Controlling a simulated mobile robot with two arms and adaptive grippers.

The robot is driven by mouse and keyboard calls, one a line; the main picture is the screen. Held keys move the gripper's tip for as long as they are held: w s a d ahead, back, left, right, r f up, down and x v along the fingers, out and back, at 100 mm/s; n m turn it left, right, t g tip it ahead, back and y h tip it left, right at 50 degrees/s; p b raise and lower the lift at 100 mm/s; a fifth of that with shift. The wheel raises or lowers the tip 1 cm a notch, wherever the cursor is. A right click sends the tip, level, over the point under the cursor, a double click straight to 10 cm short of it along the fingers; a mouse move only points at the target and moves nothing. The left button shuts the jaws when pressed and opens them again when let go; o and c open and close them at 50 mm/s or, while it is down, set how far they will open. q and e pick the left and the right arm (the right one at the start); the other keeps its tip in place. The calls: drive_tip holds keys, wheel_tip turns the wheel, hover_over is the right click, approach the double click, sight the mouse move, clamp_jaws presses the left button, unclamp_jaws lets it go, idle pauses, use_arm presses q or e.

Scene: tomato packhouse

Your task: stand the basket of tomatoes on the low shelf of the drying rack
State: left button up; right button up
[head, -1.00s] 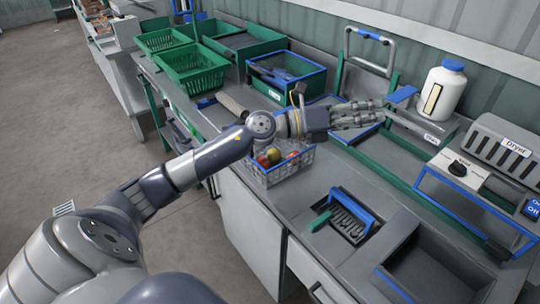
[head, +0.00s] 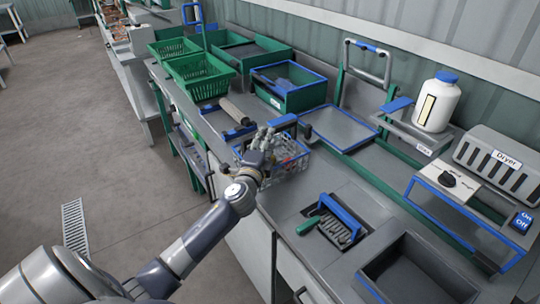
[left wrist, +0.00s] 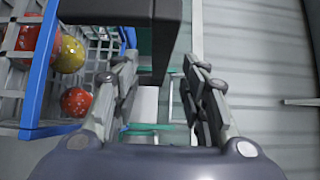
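The wire basket (head: 288,174) with a blue rim stands on the grey counter, partly hidden by my left gripper (head: 266,138). In the left wrist view the basket's mesh and blue rim (left wrist: 38,85) are at the left, with red tomatoes (left wrist: 76,101) and a yellow one (left wrist: 69,54) inside. My left gripper (left wrist: 160,78) has its fingers apart, beside the basket. A dark bar (left wrist: 160,40) shows between and beyond the fingers; I cannot tell whether it is the basket's handle. A metal rack (head: 368,60) with a labelled shelf (head: 402,128) stands at the back. My right gripper is not in view.
A blue-rimmed tray (head: 343,129) lies behind the basket. Green crates (head: 200,75) stand at the far left. A white bottle (head: 436,105) stands on the shelf. The dryer (head: 500,160) is at the right, and a blue-handled grate (head: 340,222) is in front.

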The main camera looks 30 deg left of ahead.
sight(292, 123)
use_arm(q)
drive_tip(key=shift+p+x, duration=0.45)
drive_tip(key=shift+x, duration=2.45)
drive_tip(key=shift+c, duration=0.6)
clamp_jaws()
drive_tip(key=shift+r, duration=0.1)
